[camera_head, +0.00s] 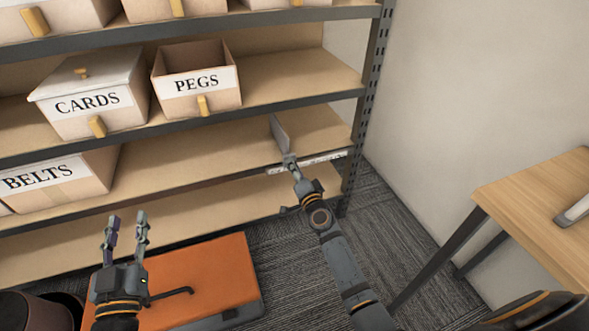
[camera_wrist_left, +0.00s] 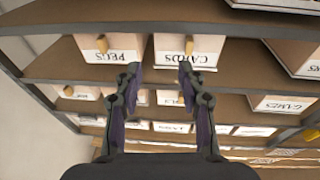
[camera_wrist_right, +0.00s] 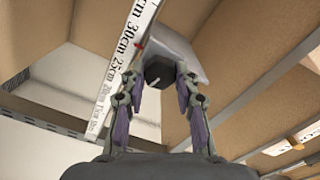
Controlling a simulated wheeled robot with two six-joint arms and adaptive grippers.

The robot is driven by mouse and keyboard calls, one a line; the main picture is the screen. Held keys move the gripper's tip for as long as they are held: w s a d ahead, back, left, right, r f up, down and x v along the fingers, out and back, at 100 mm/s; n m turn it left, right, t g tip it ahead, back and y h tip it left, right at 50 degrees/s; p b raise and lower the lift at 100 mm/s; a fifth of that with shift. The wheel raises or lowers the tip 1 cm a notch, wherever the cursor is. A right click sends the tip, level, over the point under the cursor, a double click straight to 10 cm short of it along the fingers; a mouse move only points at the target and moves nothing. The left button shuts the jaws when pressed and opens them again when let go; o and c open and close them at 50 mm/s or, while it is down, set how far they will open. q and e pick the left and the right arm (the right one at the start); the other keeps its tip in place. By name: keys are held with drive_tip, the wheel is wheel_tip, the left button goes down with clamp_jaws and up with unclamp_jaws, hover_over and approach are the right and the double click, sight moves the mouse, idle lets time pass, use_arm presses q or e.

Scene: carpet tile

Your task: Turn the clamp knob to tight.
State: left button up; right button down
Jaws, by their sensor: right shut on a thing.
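A dark faceted knob (camera_wrist_right: 159,72) sits between the fingertips of my right gripper (camera_wrist_right: 157,80) in the right wrist view, and the gripper is shut on it. Behind it is a pale grey upright plate (camera_wrist_right: 185,60), seen also in the head view (camera_head: 280,133) standing at the shelf's front edge. A white scale strip (camera_wrist_right: 120,55) with centimetre marks runs beside it, with a small red mark near the knob. In the head view my right gripper (camera_head: 291,163) hides the knob. My left gripper (camera_head: 127,220) is open and empty, low at the left. The knob's tightness cannot be read.
Bins labelled CARDS (camera_head: 88,102), PEGS (camera_head: 197,83) and BELTS (camera_head: 60,180) stand on the shelves. An orange-topped platform (camera_head: 205,275) lies below my left gripper. A wooden table (camera_head: 540,205) stands at the right. Shelf board around the plate is bare.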

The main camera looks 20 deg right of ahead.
use_arm(q)
drive_tip(key=shift+r+t, duration=0.3)
drive_tip(key=shift+r, duration=0.25)
use_arm(e)
drive_tip(key=shift+f+m, duration=0.15)
drive_tip(key=shift+m, duration=3.15)
drive_tip(key=shift+f+m, duration=0.15)
drive_tip(key=shift+m, duration=3.15)
drive_tip(key=c, duration=1)
unclamp_jaws()
drive_tip(key=s, duration=1.2)
drive_tip(key=shift+d, duration=0.2)
